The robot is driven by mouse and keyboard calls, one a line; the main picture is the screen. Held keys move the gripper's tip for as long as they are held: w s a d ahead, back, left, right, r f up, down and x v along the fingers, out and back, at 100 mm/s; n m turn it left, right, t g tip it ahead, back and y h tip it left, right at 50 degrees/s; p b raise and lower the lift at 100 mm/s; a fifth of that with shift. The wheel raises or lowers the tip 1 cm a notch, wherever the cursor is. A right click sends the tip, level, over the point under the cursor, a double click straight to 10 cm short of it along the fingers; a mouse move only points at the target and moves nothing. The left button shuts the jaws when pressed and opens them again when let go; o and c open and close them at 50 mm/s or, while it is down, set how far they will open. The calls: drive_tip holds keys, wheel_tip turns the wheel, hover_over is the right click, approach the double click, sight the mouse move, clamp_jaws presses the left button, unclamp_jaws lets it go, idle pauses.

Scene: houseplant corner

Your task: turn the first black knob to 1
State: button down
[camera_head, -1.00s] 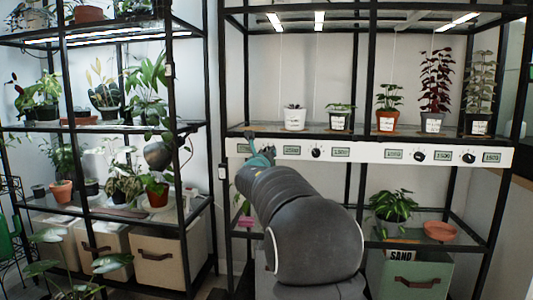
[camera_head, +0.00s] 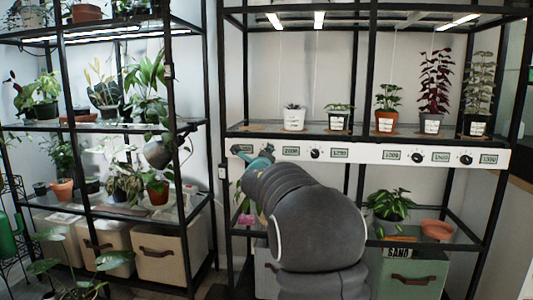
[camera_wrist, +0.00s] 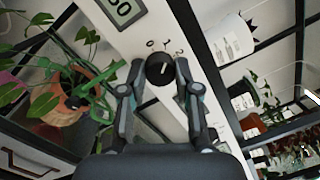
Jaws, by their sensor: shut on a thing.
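The first black knob (camera_wrist: 158,74) is on the white control panel (camera_wrist: 140,37) in the wrist view. The numerals 0, 1 and 2 are printed on the panel beside its upper rim. A short white mark shows on the knob's face; I cannot tell exactly which numeral it points at. My gripper (camera_wrist: 159,80) is shut on the knob, one finger on each side. In the head view, my gripper (camera_head: 264,154) is at the left part of the panel (camera_head: 365,156) and hides this knob.
More black knobs, such as the second knob (camera_head: 315,153), and small displays (camera_head: 390,156) line the panel. Potted plants (camera_head: 387,108) stand on the shelf above. A leafy plant (camera_head: 390,205) and a terracotta saucer (camera_head: 437,230) are below. A left rack (camera_head: 110,126) holds more plants.

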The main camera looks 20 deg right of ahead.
idle(0.5)
drive_tip(key=c, duration=0.8)
unclamp_jaws()
drive_tip(key=shift+s+a, duration=0.1)
drive_tip(key=v, duration=1.1)
drive_tip(key=shift+s+a, duration=0.2)
drive_tip(key=shift+s, duration=0.1)
